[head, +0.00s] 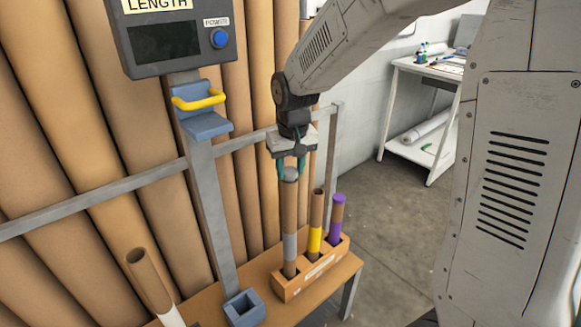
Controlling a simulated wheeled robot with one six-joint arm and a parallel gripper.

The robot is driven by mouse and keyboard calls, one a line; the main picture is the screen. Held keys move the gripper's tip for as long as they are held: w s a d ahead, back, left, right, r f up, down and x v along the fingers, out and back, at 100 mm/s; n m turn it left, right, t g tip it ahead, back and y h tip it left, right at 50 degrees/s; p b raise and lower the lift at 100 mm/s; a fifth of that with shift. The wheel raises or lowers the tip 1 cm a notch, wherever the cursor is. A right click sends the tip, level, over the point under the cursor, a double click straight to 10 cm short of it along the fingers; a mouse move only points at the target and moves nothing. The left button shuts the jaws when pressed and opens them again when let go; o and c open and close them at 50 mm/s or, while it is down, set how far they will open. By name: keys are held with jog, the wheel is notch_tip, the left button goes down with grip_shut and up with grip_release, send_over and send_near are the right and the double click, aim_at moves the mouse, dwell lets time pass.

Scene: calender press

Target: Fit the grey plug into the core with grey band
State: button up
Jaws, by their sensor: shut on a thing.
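My gripper (290,163) points down above the rack and is shut on the grey plug (290,174). The plug is right at the top end of the core with grey band (289,210), in line with it. I cannot tell how far the plug sits inside the core. This brown core stands upright in the left hole of the orange rack (292,288), its grey band on the lower part. The jaws partly hide the plug's top.
A yellow-banded core (315,215) with an open top and a purple-banded core (335,224) with a purple top stand to the right. A white-banded core (150,282) leans at left. A blue square socket (244,308) and a grey post (211,200) are nearby.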

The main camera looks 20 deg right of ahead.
jog(key=shift+f, duration=0.3)
jog(key=o, duration=1)
jog(key=shift+r, duration=0.1)
jog(key=r, duration=0.5)
jog(key=s+r, duration=0.1)
jog(key=r, duration=0.1)
jog(key=shift+r, duration=0.3)
jog(key=s+d+r, duration=0.1)
jog(key=s, duration=1.3)
jog(key=s+d+r, duration=0.1)
jog(key=s+d, duration=0.1)
jog(key=s, duration=1.2)
jog(key=shift+s+r, duration=0.25)
jog(key=shift+r, duration=0.1)
